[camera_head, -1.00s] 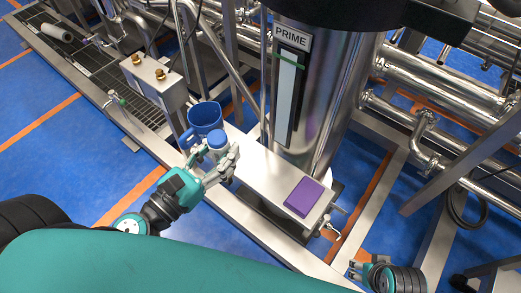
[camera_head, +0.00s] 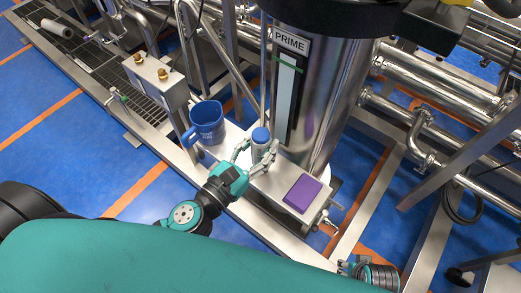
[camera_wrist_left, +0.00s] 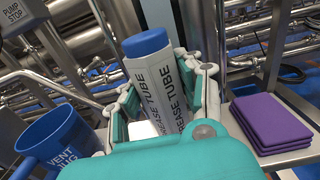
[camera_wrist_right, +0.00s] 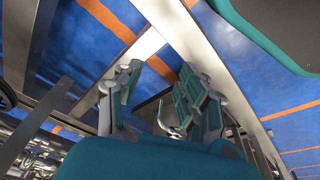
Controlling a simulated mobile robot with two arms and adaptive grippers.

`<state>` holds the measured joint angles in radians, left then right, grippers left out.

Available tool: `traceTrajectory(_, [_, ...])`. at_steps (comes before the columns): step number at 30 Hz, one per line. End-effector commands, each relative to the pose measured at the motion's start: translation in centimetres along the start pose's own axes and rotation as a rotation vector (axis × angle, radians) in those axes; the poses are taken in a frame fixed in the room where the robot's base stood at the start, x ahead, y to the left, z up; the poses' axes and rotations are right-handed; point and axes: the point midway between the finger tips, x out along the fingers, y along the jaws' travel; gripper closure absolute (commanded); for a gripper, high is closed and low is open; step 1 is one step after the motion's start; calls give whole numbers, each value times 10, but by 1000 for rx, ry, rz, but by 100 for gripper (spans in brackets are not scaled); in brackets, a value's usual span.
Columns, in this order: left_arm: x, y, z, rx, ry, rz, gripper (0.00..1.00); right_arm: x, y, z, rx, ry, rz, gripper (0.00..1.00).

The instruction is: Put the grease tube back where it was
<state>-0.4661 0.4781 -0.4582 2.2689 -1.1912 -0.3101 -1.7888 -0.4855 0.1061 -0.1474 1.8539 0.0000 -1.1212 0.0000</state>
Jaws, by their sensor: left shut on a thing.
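The grease tube (camera_wrist_left: 158,85) is white with a blue cap and stands upright in the left wrist view, its label readable. It also shows in the head view (camera_head: 261,149), over the steel shelf (camera_head: 236,133) between the blue jug and the purple pads. My left gripper (camera_head: 256,150) is shut on the tube, with a finger on each side. Whether the tube's base touches the shelf is hidden by the gripper. My right gripper (camera_wrist_right: 155,90) is open and empty in the right wrist view, with floor and steel beams behind it.
A blue jug (camera_head: 207,122), marked "VENT", stands on the shelf left of the tube. Purple pads (camera_head: 303,194) lie stacked at the shelf's right end. The steel column (camera_head: 322,95) marked "PRIME" rises right behind the shelf.

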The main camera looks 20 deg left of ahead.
Motion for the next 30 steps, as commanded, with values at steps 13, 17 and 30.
traceTrajectory(13, [0, 0, -18, 0, -2, 0, 96, -48, 3, -17, 5, 24, 5, 60])
traceTrajectory(17, [0, 0, -18, 0, -1, 0, 96, -47, 3, -17, 5, 24, 5, 60])
traceTrajectory(30, [0, 0, -22, -1, 0, 0, 41, -55, 3, -20, 6, 32, 6, 60])
